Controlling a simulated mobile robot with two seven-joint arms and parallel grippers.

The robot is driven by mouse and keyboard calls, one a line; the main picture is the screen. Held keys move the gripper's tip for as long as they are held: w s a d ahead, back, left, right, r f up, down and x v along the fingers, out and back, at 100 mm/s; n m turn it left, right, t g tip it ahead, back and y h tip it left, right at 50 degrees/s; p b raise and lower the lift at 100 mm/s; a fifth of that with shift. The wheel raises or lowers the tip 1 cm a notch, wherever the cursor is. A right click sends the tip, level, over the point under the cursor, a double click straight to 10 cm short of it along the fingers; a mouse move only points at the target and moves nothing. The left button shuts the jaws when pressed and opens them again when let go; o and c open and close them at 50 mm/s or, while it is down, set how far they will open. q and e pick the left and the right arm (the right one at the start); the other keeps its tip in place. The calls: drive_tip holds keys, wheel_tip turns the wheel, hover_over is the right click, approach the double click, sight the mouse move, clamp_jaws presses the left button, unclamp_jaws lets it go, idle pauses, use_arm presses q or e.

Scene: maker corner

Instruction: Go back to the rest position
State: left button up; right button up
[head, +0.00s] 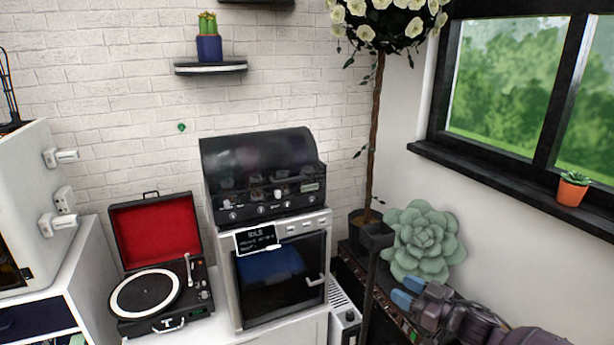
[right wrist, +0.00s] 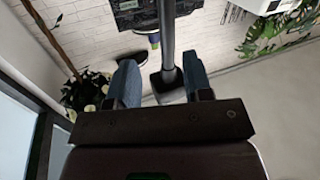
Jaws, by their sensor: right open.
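My right gripper (head: 408,292) is at the lower right of the head view, its blue fingertips pointing left. In the right wrist view its two blue fingers (right wrist: 162,82) stand wide apart, and no held object shows between them. A dark post with a dark base (right wrist: 167,60) shows beyond and between the fingers; I cannot tell how far off it is. My left gripper is in neither view.
A turntable (head: 148,292) with a red-lined lid and a silver oven-like machine (head: 279,277) stand at the left and middle. A dark post (head: 371,275), a potted tree (head: 375,130) and a pale green succulent (head: 424,240) are near my right gripper.

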drive_tip(key=s+f+m+g+h, duration=0.1)
drive_tip(key=s+f+m+h, duration=0.3)
drive_tip(key=s+f, duration=0.4)
drive_tip(key=s+f+m+g+h, duration=0.1)
drive_tip(key=s+f+m+h, duration=0.3)
drive_tip(key=s, duration=1.8)
wheel_tip(320, 180, down, 4)
drive_tip(key=h, duration=0.3)
drive_tip(key=shift+s+d+h, duration=0.3)
drive_tip(key=shift+d, duration=0.1)
